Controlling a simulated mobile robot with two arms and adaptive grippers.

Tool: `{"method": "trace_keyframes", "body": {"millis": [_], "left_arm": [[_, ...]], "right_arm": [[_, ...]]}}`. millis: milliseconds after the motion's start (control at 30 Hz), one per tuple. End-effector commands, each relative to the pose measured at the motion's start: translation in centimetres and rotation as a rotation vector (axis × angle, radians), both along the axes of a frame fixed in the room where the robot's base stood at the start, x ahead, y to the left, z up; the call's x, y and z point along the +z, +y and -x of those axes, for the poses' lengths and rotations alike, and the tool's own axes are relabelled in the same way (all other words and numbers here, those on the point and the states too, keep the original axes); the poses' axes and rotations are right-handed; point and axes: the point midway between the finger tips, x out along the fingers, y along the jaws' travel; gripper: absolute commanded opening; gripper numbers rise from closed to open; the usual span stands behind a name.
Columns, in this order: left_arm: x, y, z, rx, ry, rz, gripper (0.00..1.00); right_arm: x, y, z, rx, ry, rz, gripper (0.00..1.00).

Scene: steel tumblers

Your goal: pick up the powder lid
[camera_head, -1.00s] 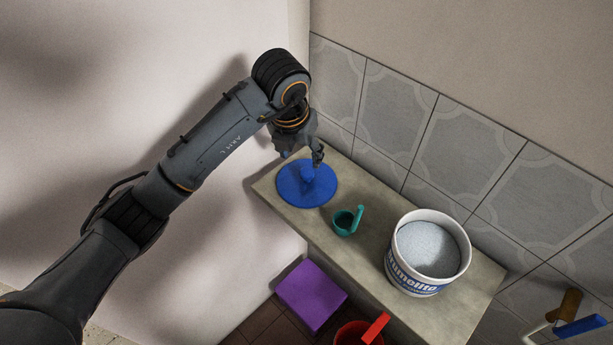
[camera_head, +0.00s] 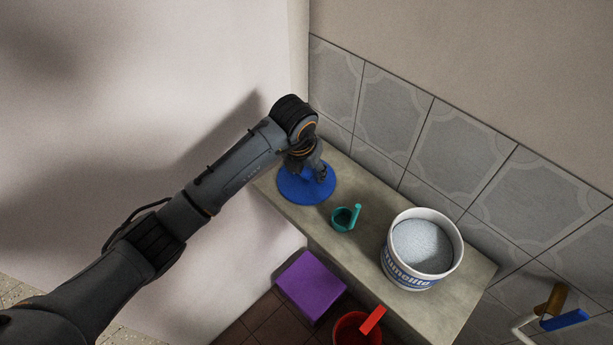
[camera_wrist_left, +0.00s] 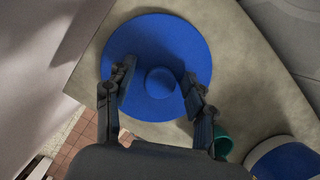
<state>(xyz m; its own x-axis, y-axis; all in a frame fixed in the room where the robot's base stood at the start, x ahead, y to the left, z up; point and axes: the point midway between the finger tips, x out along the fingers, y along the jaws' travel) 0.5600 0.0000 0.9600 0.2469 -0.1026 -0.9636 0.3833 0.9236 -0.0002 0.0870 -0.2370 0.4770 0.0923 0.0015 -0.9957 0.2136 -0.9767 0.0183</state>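The blue powder lid (camera_head: 306,190) is a round disc with a raised knob, lying flat at the left end of the stone ledge. My left gripper (camera_head: 320,174) is right over it and hides part of it in the head view. In the left wrist view the lid (camera_wrist_left: 190,45) shows its knob (camera_wrist_left: 160,83) between the two fingers of my left gripper (camera_wrist_left: 160,88). The fingers are apart, with a gap on each side of the knob. My right gripper is not in view.
A teal scoop (camera_head: 344,218) lies close to the lid on the ledge (camera_head: 365,265). A white tub of powder (camera_head: 397,274) stands farther right. The tiled wall (camera_head: 460,135) runs behind. A purple box (camera_head: 311,285) and a red container (camera_head: 352,330) are below on the floor.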

Motion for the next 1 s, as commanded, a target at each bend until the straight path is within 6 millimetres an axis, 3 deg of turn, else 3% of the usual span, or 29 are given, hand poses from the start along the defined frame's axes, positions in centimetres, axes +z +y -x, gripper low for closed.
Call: {"method": "trace_keyframes", "body": {"millis": [33,200,233,667,867,1000], "left_arm": [[0.0,0.0,0.0,0.000,0.000,0.000,0.39],[0.0,0.0,0.0,0.000,0.000,0.000,0.04],[0.0,0.0,0.0,0.000,0.000,0.000,0.03],[0.9,0.0,-0.1,0.001,-0.002,0.000,0.03],[3.9,0.1,-0.1,0.001,-0.004,-0.001,0.03],[6.2,0.7,1.8,0.000,-0.001,-0.002,0.03]], "right_arm": [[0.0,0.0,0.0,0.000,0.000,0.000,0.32],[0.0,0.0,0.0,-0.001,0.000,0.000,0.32],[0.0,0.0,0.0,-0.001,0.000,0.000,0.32],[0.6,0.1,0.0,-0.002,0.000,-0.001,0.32],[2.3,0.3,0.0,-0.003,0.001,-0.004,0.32],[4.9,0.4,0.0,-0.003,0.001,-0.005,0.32]]}}
